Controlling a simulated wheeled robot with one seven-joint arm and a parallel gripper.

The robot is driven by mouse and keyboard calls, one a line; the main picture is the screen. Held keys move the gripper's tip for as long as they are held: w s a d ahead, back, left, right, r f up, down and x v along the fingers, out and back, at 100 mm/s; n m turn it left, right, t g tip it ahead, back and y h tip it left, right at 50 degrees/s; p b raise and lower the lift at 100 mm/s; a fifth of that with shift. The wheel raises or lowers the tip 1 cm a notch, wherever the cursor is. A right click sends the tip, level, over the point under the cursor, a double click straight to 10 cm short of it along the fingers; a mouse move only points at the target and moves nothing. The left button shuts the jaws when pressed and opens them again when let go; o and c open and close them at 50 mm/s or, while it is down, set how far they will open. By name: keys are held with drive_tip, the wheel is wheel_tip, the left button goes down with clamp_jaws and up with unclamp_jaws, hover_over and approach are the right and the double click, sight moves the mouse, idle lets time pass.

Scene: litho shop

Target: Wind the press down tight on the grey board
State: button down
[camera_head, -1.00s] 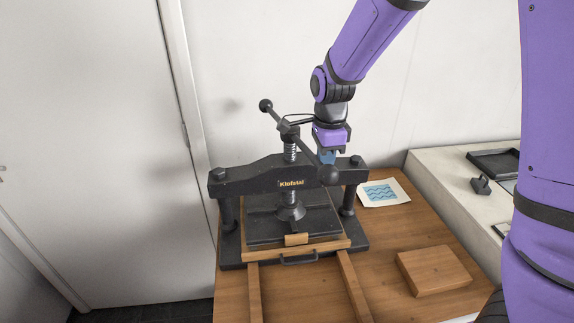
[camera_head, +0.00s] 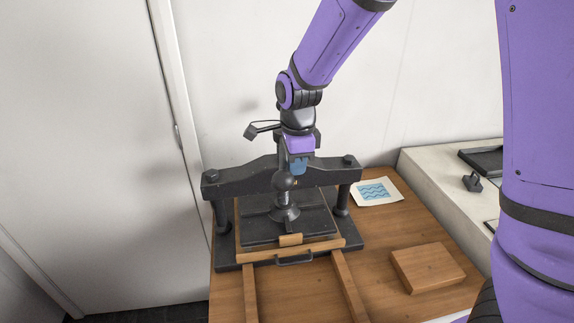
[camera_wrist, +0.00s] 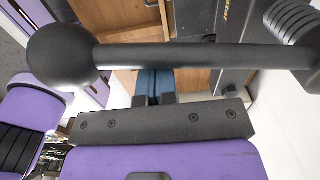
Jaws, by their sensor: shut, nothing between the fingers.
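The black screw press stands on the wooden table, its crossbeam (camera_head: 235,181) level across two posts. The press foot (camera_head: 286,213) meets the dark plate below (camera_head: 312,222). I cannot tell the grey board apart from this plate.
Wooden rails (camera_head: 349,285) run forward from the press bed, with a pull handle (camera_head: 295,261) at its front. A wooden block (camera_head: 428,267) and a blue wave print (camera_head: 375,191) lie to the right. A pale counter (camera_head: 425,170) stands farther right; a wall is behind.

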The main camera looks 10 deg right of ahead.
wheel_tip(320, 180, up, 9)
drive_tip(key=d, duration=0.2)
drive_tip(key=shift+d, duration=0.35)
idle(0.5)
drive_tip(key=shift+w, duration=0.1)
drive_tip(key=s+d+r+n+t+y, duration=0.1)
drive_tip(key=s+d+r+n+t, duration=0.1)
drive_tip(key=s+d+r+n, duration=0.7)
drive_tip(key=s+d+n+t, duration=0.1)
drive_tip(key=s+d+n, duration=0.1)
drive_tip(key=s+n, duration=0.1)
drive_tip(key=s+d+r+n+t, duration=0.1)
drive_tip(key=s+d+n, duration=0.1)
drive_tip(key=s, duration=0.4)
drive_tip(key=s+d+n+t+h, duration=0.1)
drive_tip(key=s+d+n, duration=0.1)
drive_tip(key=s+n, duration=0.2)
drive_tip(key=shift+s+r, duration=0.2)
drive_tip(key=shift+s, duration=0.55)
idle(3.5)
